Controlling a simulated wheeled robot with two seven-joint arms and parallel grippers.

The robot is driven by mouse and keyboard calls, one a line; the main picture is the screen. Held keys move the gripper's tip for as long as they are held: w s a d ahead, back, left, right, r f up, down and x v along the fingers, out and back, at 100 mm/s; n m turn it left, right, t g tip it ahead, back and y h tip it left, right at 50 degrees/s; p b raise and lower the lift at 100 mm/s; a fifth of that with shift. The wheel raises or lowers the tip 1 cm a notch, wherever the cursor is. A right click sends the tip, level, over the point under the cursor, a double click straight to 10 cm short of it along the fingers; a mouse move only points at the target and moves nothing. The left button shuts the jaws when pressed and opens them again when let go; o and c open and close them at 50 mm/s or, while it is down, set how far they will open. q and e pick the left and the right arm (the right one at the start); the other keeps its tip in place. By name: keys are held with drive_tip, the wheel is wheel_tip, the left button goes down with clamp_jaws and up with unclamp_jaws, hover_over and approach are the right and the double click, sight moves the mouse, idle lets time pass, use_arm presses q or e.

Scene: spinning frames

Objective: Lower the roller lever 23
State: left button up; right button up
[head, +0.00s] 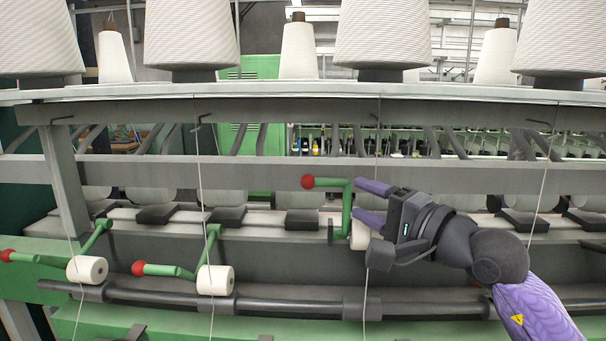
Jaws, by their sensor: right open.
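A green roller lever (346,205) with a red ball knob (307,182) stands raised in the middle of the head view. Its handle points left and sits higher than the handles of the levers to its left. A white roller (358,236) shows at its lower end, partly hidden by my right gripper. My right gripper (361,202) comes in from the right, with purple fingers apart and pointing left. Its fingertips are at the lever's upright part; I cannot tell if they touch it. I see no number on the lever. My left gripper is out of view.
Two more levers with red knobs, one at the far left (8,256) and one nearer (138,268), sit lower with white rollers on a dark bar (130,296). Vertical threads hang in front. A grey rail (260,172) crosses behind; large cones stand above.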

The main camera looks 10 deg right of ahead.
sight(330, 184)
drive_tip(key=p+x, duration=0.1)
drive_tip(key=x, duration=0.2)
drive_tip(key=p+x, duration=0.2)
drive_tip(key=x, duration=0.2)
drive_tip(key=shift+a+r, duration=0.15)
drive_tip(key=shift+r, duration=0.1)
drive_tip(key=shift+w+a, duration=0.2)
drive_tip(key=shift+w, duration=0.15)
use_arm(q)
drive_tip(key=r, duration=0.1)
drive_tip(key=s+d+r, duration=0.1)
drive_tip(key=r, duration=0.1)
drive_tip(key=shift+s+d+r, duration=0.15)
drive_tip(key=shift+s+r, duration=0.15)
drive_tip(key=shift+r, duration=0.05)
use_arm(e)
drive_tip(key=shift+w+f, duration=0.1)
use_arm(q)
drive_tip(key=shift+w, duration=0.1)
use_arm(e)
clamp_jaws()
